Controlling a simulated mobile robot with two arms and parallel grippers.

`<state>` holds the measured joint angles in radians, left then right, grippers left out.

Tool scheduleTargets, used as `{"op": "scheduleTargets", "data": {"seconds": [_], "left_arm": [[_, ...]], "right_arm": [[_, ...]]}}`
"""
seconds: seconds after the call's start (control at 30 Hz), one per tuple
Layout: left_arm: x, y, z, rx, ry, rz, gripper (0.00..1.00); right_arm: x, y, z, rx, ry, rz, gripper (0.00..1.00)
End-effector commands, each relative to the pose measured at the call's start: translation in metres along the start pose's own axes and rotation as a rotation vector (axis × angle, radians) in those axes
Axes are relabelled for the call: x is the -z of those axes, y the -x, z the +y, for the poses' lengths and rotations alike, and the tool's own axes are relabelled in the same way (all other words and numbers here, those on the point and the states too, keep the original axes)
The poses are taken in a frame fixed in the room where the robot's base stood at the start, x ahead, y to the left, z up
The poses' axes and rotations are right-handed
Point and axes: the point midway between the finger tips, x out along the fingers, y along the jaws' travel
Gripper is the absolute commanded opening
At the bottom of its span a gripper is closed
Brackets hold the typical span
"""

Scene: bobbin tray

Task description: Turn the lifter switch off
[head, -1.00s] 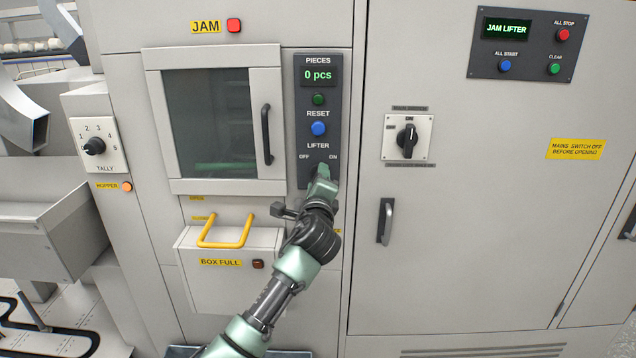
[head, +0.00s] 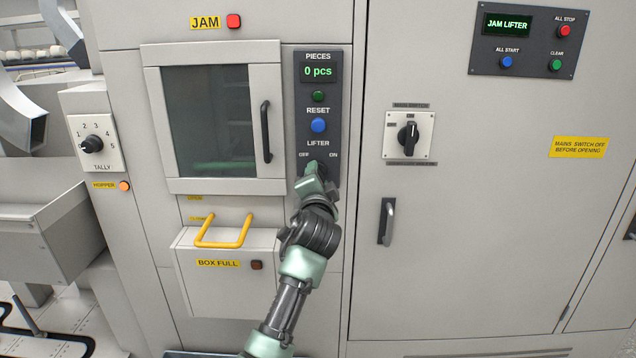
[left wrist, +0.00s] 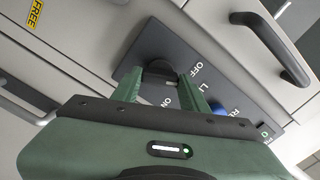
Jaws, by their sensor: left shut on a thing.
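The lifter switch is a dark rotary knob (left wrist: 158,72) low on the dark PIECES panel (head: 302,88), below the LIFTER label, with OFF at left and ON at right. In the head view my left gripper (head: 315,172) covers the knob. In the left wrist view the green fingers (left wrist: 164,84) stand on either side of the knob and are shut on it. The knob's exact pointing is hard to tell behind the fingers. My right gripper is not in view.
A blue RESET button (head: 318,125) sits just above the switch. A door handle (head: 266,132) is close at left, and a yellow handle (head: 224,244) is lower left. The display (head: 508,24) reads JAM LIFTER. A main switch (head: 408,138) is at right.

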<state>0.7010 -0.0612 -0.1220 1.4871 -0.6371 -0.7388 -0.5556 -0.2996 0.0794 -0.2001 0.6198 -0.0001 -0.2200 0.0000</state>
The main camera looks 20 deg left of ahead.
Motion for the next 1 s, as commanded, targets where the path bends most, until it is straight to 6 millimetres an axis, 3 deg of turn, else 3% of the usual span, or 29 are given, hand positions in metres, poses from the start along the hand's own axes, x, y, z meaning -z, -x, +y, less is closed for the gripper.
{"op": "scheduleTargets", "data": {"seconds": [0.4,0.97,1.0], "left_arm": [[-0.0011,0.0001,0.0029,-0.004,0.203,-0.003,0.03],[-0.0012,0.0,0.0028,-0.005,0.236,-0.004,0.03],[-0.0012,0.0,0.0028,-0.005,0.236,-0.004,0.46]], "right_arm": [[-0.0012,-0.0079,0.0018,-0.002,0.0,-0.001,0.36],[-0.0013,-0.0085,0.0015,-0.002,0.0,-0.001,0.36],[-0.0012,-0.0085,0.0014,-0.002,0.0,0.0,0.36]]}}
